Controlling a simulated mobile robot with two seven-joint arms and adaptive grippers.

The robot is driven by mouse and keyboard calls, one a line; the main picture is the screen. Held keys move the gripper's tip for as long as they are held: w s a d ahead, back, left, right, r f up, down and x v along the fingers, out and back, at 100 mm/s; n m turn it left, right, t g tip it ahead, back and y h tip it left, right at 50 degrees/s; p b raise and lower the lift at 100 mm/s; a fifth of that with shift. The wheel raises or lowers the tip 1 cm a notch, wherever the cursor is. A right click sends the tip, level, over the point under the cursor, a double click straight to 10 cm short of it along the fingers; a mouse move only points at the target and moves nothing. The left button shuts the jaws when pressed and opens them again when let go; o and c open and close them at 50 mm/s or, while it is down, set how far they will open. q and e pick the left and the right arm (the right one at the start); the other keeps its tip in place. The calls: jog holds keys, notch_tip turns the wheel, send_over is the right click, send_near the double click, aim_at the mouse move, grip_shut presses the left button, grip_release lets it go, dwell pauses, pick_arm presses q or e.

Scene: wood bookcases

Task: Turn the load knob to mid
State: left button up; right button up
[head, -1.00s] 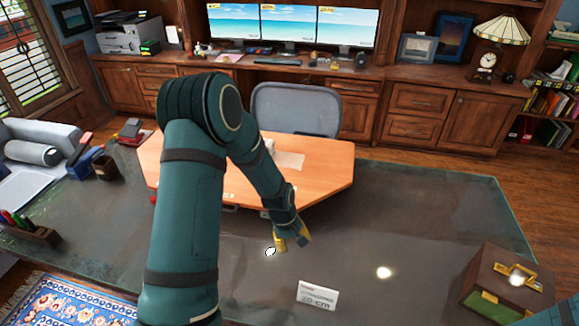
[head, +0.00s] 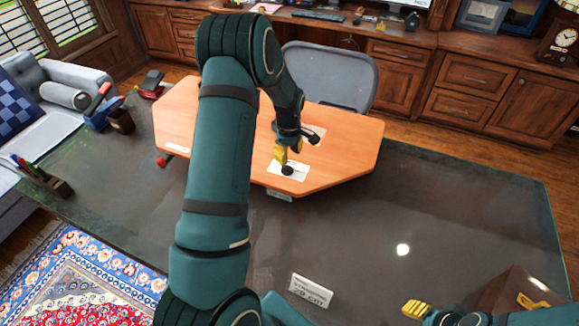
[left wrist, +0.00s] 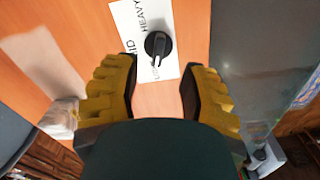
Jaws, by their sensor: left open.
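A black knob (head: 288,170) sits on a white label plate (head: 301,174) near the front edge of the orange-brown board. In the left wrist view the knob (left wrist: 157,43) lies just ahead, between the fingers, with its bar pointing toward the gripper.
A second black knob (head: 314,140) on a white plate is farther back on the board (head: 345,160). A red ball-ended part (head: 162,161) sticks out at the board's left. A white sign (head: 311,291) and a brown box (head: 515,295) stand on the dark desk, otherwise clear at right.

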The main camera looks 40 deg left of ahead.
aim_at(289, 167)
pick_arm(q)
notch_tip(289, 167, down, 7)
jog(key=shift+r, duration=0.15)
grip_shut()
